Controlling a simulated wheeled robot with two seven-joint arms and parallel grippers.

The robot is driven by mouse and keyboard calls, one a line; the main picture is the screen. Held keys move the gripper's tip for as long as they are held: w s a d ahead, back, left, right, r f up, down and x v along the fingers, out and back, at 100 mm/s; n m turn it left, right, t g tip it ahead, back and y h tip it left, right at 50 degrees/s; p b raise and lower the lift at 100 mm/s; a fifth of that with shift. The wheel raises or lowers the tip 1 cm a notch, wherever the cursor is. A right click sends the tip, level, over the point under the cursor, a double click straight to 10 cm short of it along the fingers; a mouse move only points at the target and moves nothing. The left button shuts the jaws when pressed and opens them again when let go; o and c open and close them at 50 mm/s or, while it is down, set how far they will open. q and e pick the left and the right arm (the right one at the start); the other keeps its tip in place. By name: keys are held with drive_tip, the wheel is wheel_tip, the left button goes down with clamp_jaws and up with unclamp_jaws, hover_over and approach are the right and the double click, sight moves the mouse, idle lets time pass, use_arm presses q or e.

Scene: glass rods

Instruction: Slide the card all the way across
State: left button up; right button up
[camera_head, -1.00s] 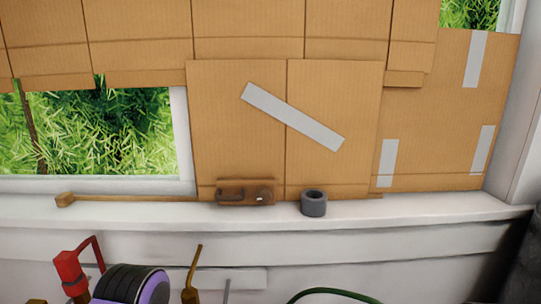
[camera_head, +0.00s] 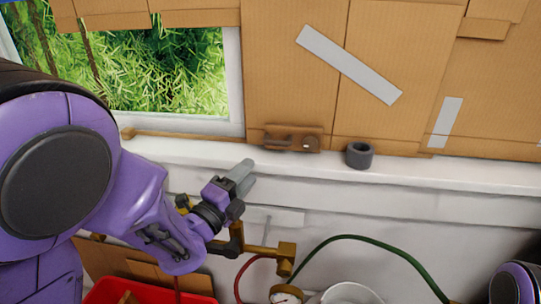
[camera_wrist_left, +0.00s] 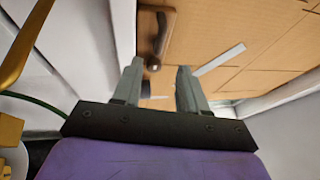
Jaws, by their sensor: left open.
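The cardboard card (camera_head: 292,75) covers the window to the right of the open pane, and a grey tape strip (camera_head: 348,64) runs slantwise across its front and the neighbouring panel. A wooden block with a dark handle (camera_head: 278,140) sits at its lower edge, just above the sill. The handle also shows in the left wrist view (camera_wrist_left: 165,32), beyond the fingertips. My left gripper (camera_head: 243,172) is open and empty, below and left of the handle, in front of the sill. In the left wrist view my two fingers (camera_wrist_left: 158,72) stand apart, with nothing between them.
A grey tape roll (camera_head: 359,155) stands on the white sill (camera_head: 430,178), right of the handle. A thin wooden rail (camera_head: 190,136) runs along the sill's back. Below are a brass pipe fitting (camera_head: 268,252), a green hose (camera_head: 380,246) and a red tray (camera_head: 130,292).

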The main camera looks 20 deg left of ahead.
sight(273, 145)
use_arm(q)
drive_tip(key=p+x, duration=0.1)
drive_tip(key=x, duration=0.2)
drive_tip(key=p+x, duration=0.2)
drive_tip(key=x, duration=0.1)
drive_tip(key=p+x, duration=0.1)
drive_tip(key=x, duration=0.2)
drive_tip(key=shift+w+r, duration=0.25)
drive_tip(key=shift+r, duration=0.05)
drive_tip(key=shift+w+d+p, duration=0.1)
drive_tip(key=shift+w+p, duration=0.2)
drive_tip(key=shift+w, duration=0.15)
clamp_jaws()
